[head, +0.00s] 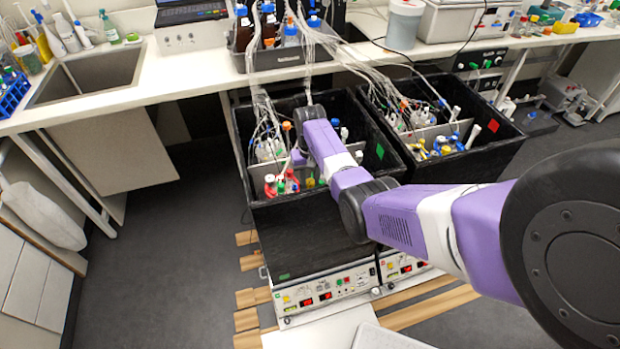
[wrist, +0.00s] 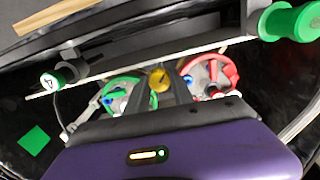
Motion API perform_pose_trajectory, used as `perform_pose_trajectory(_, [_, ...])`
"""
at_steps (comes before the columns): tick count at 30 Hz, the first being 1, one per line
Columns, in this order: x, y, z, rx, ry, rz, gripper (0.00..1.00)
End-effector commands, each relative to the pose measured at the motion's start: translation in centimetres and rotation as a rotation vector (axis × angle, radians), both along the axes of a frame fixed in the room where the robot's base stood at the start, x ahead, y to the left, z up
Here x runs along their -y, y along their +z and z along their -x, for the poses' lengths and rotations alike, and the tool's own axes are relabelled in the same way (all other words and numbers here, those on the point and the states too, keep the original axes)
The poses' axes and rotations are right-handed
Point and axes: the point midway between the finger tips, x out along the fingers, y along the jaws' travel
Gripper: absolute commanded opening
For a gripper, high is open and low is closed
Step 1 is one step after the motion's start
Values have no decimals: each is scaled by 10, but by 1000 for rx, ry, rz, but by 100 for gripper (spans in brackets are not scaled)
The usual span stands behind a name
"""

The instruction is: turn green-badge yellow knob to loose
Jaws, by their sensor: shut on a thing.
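The green badge (head: 380,151) is on the inner wall of the left black shaker box (head: 310,212); it also shows in the wrist view (wrist: 35,140). The round yellow knob (wrist: 158,79) is between the fingertips of my gripper (wrist: 166,82). The fingers are shut on it. In the head view my gripper (head: 298,158) reaches down into the left box, and my arm hides part of it. I cannot make out the knob there.
In the wrist view a green-rimmed vessel (wrist: 121,94) and a red-rimmed vessel (wrist: 211,74) flank the fingers. A metal bar (wrist: 130,64) and a green cylinder (wrist: 290,22) are close by. Tubes (head: 268,112) hang into the box. The right box bears a red badge (head: 473,136).

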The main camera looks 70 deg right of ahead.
Motion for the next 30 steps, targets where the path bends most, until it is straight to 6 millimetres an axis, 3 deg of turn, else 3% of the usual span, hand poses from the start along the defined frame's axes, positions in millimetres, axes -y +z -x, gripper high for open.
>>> perform_pose_trajectory(18, [-1, 1, -1, 0, 538, 0, 0])
perform_pose_trajectory(30, [-1, 1, -1, 0, 703, 0, 0])
